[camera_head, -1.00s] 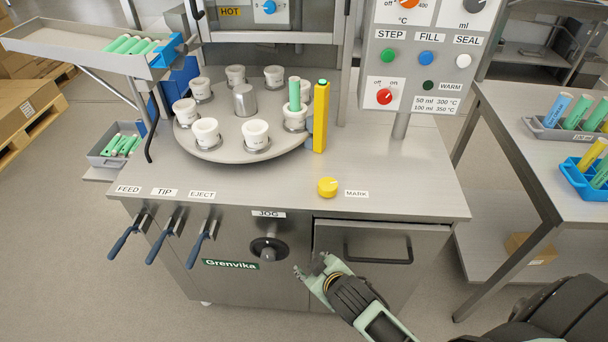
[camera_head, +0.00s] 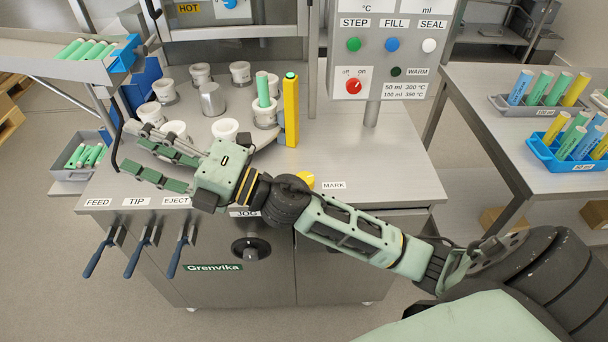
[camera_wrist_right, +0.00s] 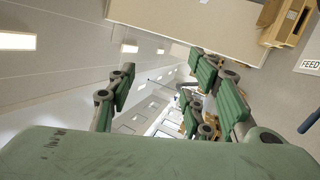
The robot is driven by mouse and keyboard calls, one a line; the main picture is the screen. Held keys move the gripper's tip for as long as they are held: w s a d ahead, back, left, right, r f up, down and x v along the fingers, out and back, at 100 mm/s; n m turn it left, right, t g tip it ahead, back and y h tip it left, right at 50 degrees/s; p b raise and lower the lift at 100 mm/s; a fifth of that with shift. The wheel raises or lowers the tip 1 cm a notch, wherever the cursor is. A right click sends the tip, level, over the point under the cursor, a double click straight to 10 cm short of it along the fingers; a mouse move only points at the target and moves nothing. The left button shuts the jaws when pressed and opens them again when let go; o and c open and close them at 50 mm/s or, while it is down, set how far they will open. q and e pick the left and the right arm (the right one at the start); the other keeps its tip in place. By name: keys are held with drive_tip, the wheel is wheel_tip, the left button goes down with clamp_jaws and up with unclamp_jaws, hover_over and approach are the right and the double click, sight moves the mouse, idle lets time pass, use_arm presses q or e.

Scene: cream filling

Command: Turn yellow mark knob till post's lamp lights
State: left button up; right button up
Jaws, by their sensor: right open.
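The yellow MARK knob (camera_head: 306,178) sits on the front of the steel tabletop, left of its MARK label. My right arm partly covers it, and its pointer cannot be made out. The yellow post (camera_head: 291,112) stands upright beside the turntable. Its small lamp (camera_head: 290,75) on top looks dark green; I cannot tell whether it is lit. My right gripper (camera_head: 128,148) is open and empty, pointing left across the front of the turntable, well left of the knob. Its spread fingers also show in the right wrist view (camera_wrist_right: 160,95). My left gripper is not in view.
The turntable (camera_head: 196,104) holds white cups, one with a green tube. Three blue-handled levers (camera_head: 138,250) and a black JOG knob (camera_head: 250,249) are on the cabinet front. A control panel (camera_head: 384,72) stands behind. A side table (camera_head: 480,110) with tube racks is at right.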

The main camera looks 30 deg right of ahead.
drive_tip(key=s+a+f+n+g+y, duration=0.25)
drive_tip(key=a+n+g, duration=0.25)
drive_tip(key=n+g, duration=0.5)
drive_tip(key=n+g+h, duration=0.6)
drive_tip(key=n+h, duration=0.3)
drive_tip(key=h, duration=1)
hover_over(305, 180)
wheel_tip(305, 180, down, 13)
drive_tip(key=shift+w+r, duration=0.1)
drive_tip(key=shift+d+f, duration=0.1)
drive_tip(key=shift+f, duration=0.15)
wheel_tip(305, 180, down, 7)
drive_tip(key=shift+f+p, duration=0.1)
drive_tip(key=shift+p, duration=0.65)
